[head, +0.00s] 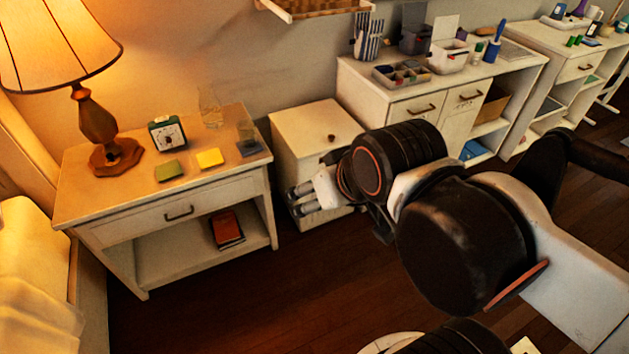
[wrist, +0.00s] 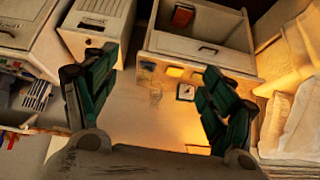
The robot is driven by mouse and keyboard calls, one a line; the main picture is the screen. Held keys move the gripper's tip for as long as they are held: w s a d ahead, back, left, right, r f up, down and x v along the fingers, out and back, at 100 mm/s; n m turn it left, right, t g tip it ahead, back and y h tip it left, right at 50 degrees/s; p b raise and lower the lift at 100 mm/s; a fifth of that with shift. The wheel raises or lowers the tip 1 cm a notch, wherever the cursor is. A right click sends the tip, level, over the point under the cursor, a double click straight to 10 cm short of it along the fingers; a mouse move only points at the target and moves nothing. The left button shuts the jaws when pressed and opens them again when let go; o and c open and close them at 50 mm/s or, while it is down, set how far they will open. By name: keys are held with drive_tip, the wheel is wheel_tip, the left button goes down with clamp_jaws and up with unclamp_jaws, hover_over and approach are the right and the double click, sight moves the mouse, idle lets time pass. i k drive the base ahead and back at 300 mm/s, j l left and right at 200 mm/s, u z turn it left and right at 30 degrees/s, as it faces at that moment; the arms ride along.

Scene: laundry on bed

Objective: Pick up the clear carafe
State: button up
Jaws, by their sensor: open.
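The clear carafe (head: 210,107) stands upright at the back of the nightstand top (head: 120,192), right of the clock. It is see-through and faint; in the wrist view it shows dimly (wrist: 156,97) between the fingers. My gripper (head: 301,201) is at the right of the nightstand in the head view, apart from the carafe. In the wrist view my gripper (wrist: 160,68) has its two dark green fingers spread wide, with nothing between them in its grasp.
A lit lamp (head: 97,130), a green clock (head: 167,134), a green pad (head: 169,170), a yellow pad (head: 209,158) and a dark square item (head: 249,147) are on the nightstand. A red book (head: 227,229) lies on its shelf. A small cabinet (head: 312,132) stands to the right.

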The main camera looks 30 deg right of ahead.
sight(210, 105)
drive_tip(key=i+j, duration=0.15)
drive_tip(key=i, duration=0.4)
drive_tip(key=i+j, duration=0.1)
drive_tip(key=i, duration=0.45)
drive_tip(key=i+j, duration=0.15)
drive_tip(key=i, duration=0.4)
